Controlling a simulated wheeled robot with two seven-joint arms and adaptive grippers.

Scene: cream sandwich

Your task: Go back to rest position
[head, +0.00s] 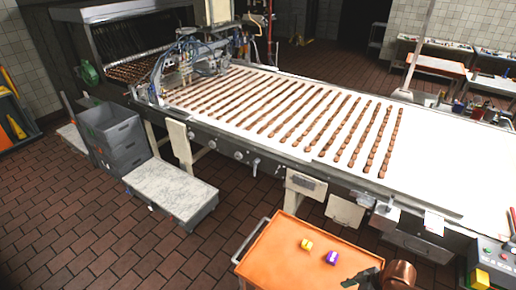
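A dark gripper (349,282), which looks like my right one, shows at the bottom edge over the near right corner of the orange cart top (281,258). Its fingers point left, and a copper-brown rounded part (401,273) shows just to its right. The gripper is small, dark and cut off by the frame, so I cannot tell whether it is open or shut. No object is seen in it. My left gripper is not in view.
A yellow block (306,244) and a purple-and-yellow block (331,258) lie on the cart. A long white conveyor (440,165) with rows of brown pieces runs behind it. Grey crates (112,135) and a low platform (170,190) stand left. The near left floor is clear.

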